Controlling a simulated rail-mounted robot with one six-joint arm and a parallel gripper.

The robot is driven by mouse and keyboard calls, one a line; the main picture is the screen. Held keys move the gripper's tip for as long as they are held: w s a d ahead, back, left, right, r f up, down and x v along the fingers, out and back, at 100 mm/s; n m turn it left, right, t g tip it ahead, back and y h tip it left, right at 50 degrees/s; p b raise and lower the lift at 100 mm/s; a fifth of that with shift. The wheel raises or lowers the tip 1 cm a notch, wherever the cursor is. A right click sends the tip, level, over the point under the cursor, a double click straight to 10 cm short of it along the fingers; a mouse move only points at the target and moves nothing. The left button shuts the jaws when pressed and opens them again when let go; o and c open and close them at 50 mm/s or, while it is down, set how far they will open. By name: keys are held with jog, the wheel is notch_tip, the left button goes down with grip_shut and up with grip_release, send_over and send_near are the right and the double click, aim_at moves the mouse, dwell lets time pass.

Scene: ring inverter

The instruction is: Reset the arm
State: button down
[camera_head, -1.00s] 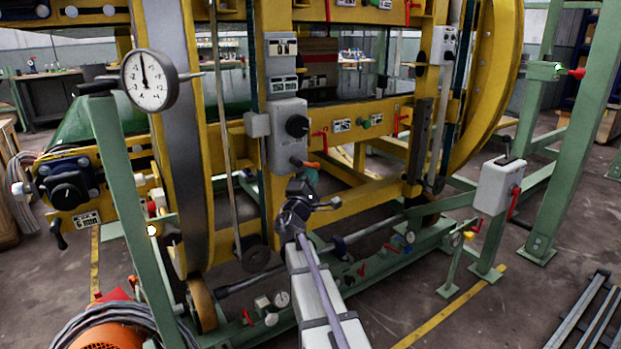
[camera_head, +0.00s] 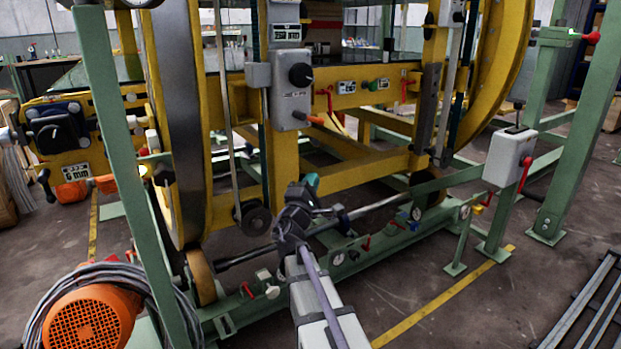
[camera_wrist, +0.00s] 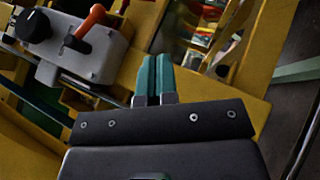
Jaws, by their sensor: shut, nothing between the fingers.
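My gripper (camera_wrist: 155,80) has teal fingers pressed together with nothing between them in the wrist view. In the head view my gripper (camera_head: 311,181) shows small and teal at the end of my arm, which reaches up from the bottom middle. It is in front of the lower yellow frame of the ring inverter (camera_head: 395,172). A grey control box (camera_head: 291,92) with a black knob and an orange-red lever is above it. That box also shows at upper left in the wrist view (camera_wrist: 85,55), apart from the fingers.
A green base rail with small gauges and red valves (camera_head: 370,250) runs beneath my arm. An orange motor (camera_head: 95,320) is at lower left. A grey box on a green post (camera_head: 509,158) stands right. Bare floor (camera_head: 470,325) lies at lower right.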

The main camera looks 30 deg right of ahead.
dwell(0.4)
jog(key=s+d+f+m+g, duration=0.3)
jog(key=s+f+m+g, duration=0.2)
jog(key=s+m+g, duration=0.3)
jog(key=s+a+f+m+g+y+p, duration=0.2)
jog(key=s+a+f+m+g+y, duration=0.2)
jog(key=a+f+y, duration=0.4)
jog(key=s+a+f+n+g+y+p, duration=0.1)
jog(key=s+a+f+y+p, duration=0.25)
jog(key=a, duration=0.75)
jog(key=s+a+r+g+y+p, duration=0.1)
jog(key=s+a+y+p, duration=0.35)
jog(key=a, duration=0.75)
notch_tip(320, 180, up, 36)
jog(key=y+p, duration=0.2)
jog(key=p, duration=3.3)
jog(key=shift+w+d, duration=0.25)
jog(key=shift+w, duration=0.1)
